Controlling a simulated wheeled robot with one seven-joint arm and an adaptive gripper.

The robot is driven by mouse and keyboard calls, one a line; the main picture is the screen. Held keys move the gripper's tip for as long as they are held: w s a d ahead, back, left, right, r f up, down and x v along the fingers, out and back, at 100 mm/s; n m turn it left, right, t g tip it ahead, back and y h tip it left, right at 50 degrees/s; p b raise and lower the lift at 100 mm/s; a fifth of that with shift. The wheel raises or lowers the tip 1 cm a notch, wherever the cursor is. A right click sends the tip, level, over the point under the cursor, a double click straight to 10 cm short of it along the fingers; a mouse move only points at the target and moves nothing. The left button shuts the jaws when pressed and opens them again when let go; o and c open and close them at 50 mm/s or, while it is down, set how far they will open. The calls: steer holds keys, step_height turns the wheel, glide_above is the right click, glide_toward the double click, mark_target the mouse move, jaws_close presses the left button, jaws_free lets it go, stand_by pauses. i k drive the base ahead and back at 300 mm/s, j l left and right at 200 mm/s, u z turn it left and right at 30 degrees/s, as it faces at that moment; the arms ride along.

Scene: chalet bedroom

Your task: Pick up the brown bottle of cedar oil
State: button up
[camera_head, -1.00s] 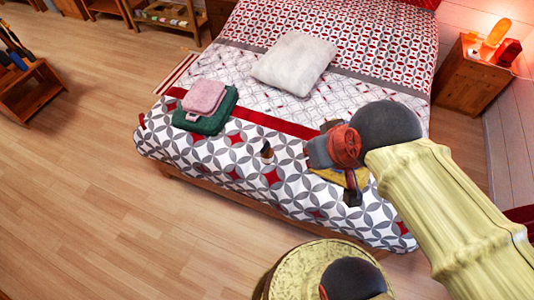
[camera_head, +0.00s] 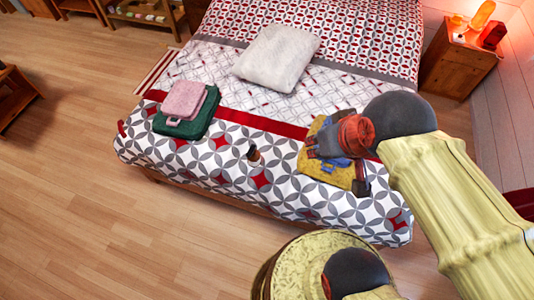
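A small brown bottle (camera_head: 254,157) with a dark cap stands on the patterned bed cover near the foot of the bed, in the head view. My gripper (camera_head: 314,146) is the dark grey end of my arm, past the orange-red joint. It appears to the right of the bottle and apart from it, over a yellow folded item. Its fingers are small and partly hidden, so I cannot tell whether they are open or shut. The bottle is not in it.
The yellow-and-blue folded item (camera_head: 337,174) lies on the bed under my arm. Pink (camera_head: 187,98) and green (camera_head: 203,124) folded cloths lie stacked left of the bottle. A white pillow (camera_head: 277,58) lies farther back. The cover around the bottle is clear. A nightstand (camera_head: 452,67) stands right.

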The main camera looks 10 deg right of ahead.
mark_target(255, 161)
steer(key=k+j+z, duration=0.15)
steer(key=z, duration=0.35)
steer(key=k+j+z, duration=0.15)
steer(key=z, duration=0.35)
steer(key=k+j+z, duration=0.1)
steer(key=z, duration=0.35)
steer(key=k+j, duration=0.35)
steer(key=k, duration=0.15)
steer(key=i+j, duration=0.2)
steer(key=j, duration=0.1)
